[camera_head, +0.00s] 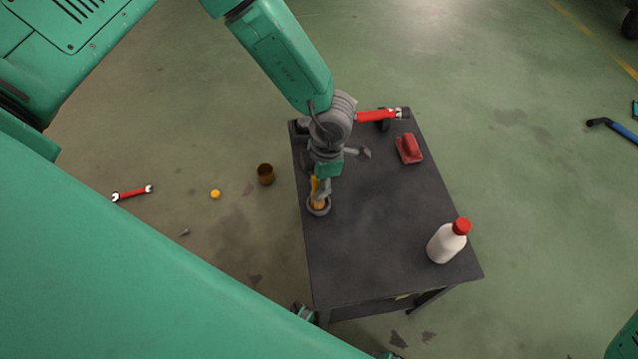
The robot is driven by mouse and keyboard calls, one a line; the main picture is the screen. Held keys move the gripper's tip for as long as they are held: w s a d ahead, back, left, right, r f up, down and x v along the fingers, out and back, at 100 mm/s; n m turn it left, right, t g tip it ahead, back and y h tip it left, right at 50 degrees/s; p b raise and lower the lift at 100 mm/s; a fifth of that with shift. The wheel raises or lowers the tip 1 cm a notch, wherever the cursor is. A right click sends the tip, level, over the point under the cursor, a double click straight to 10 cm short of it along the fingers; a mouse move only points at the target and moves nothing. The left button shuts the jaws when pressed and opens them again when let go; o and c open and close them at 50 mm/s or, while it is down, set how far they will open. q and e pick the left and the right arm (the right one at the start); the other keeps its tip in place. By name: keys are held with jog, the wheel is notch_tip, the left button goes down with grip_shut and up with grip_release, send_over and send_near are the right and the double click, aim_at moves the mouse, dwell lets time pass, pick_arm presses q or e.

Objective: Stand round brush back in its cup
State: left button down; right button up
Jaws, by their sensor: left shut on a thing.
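The dark table (375,225) stands in front of me. My left gripper (320,190) comes down over its left edge and is shut on the round brush (315,184), whose orange-yellow part shows beside the fingers. The small grey round cup (311,211) is directly below, at the table's left edge. Orange shows inside its rim, so the brush's lower end appears to be at or in the cup; the fingers partly hide the contact, and I cannot tell how deep it sits. My right gripper is not in view.
On the table are a white bottle with a red cap (446,244), a red block-like tool (408,148) and a red-handled tool (378,116). On the floor to the left lie a brown cup (266,176), a yellow ball (215,194) and a red wrench (133,193). The table's middle is clear.

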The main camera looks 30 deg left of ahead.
pick_arm(q)
jog(key=c, duration=1.3)
grip_release()
notch_tip(320, 180, up, 12)
jog(key=d+p, duration=0.1)
jog(key=p, duration=0.1)
jog(key=s+a+f+m+t+y, duration=0.25)
jog(key=s+a+f+m, duration=0.55)
jog(key=m, duration=0.5)
jog(key=s+m+h, duration=0.1)
jog(key=s+m, duration=0.3)
jog(key=m, duration=0.1)
jog(key=s+f+m+h, duration=0.1)
jog(key=s+m, duration=0.4)
jog(key=s+f+m+g+h, duration=0.1)
jog(key=s+m, duration=0.4)
jog(key=shift+a+h, duration=0.15)
jog(key=shift+h, duration=0.1)
